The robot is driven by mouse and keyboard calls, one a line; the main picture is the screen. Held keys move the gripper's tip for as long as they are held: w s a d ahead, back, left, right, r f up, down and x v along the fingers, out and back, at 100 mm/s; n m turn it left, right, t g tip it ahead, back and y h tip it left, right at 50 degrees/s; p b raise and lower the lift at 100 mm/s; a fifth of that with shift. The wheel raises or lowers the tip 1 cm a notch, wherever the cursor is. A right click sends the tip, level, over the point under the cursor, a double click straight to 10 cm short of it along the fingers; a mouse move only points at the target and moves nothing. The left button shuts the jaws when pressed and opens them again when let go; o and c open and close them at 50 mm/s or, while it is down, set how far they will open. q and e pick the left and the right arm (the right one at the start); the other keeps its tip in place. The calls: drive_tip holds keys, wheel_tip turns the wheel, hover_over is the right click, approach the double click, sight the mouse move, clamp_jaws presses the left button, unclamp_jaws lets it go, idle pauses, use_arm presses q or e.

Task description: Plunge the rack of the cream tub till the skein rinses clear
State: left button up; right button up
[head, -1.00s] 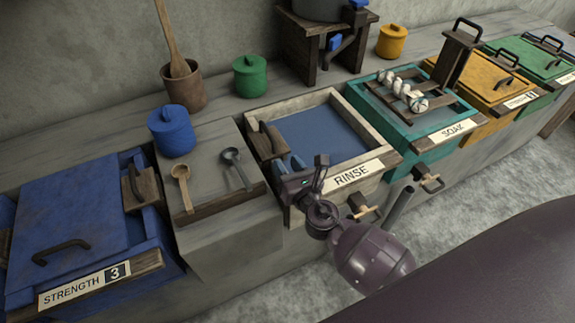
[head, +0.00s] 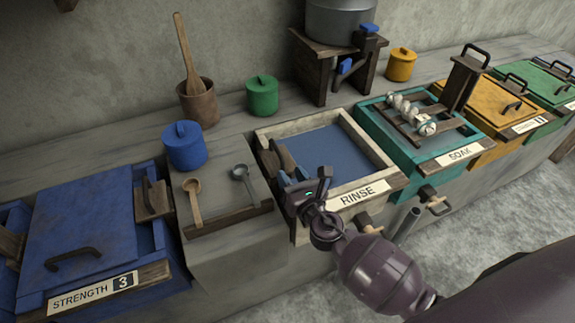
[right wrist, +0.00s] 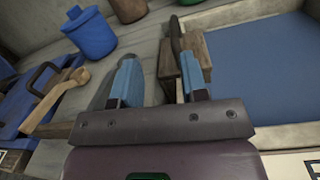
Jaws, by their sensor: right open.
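The cream tub (head: 378,185), labelled RINSE, holds flat blue liquid (head: 328,150). A dark wooden block with a handle (head: 271,158) stands at its left wall and also shows in the right wrist view (right wrist: 197,55). The rest of any rack there is hidden under the liquid, and I see no skein in this tub. My right gripper (head: 291,177) is open over the tub's near left corner. Its blue fingers point towards the block; in the right wrist view (right wrist: 158,58) the right finger overlaps it. I cannot tell whether they touch. My left gripper is not in view.
The teal SOAK tub (head: 458,155) stands to the right, with a white skein (head: 410,115) on its wooden rack. Left of the cream tub are two spoons on a tray (head: 235,215), a blue jar (head: 184,146) and the blue STRENGTH tub (head: 80,220).

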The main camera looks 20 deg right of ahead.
wheel_tip(320, 180, up, 2)
drive_tip(key=n+p, duration=0.1)
drive_tip(key=m+p, duration=0.1)
approach(284, 162)
drive_tip(key=shift+w+a+r+h, duration=0.1)
drive_tip(key=shift+w+a+h, duration=0.2)
drive_tip(key=shift+w+a, duration=0.25)
drive_tip(key=shift+w+d+m, duration=0.15)
drive_tip(key=shift+d+m, duration=0.05)
drive_tip(key=shift+m, duration=0.2)
drive_tip(key=shift+w, duration=0.35)
drive_tip(key=w, duration=0.8)
drive_tip(key=shift+w+a, duration=0.15)
drive_tip(key=shift+w, duration=0.25)
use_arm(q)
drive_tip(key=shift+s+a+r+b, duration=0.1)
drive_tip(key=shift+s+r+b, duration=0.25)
use_arm(e)
drive_tip(key=shift+w, duration=0.65)
drive_tip(key=shift+r, duration=0.1)
clamp_jaws()
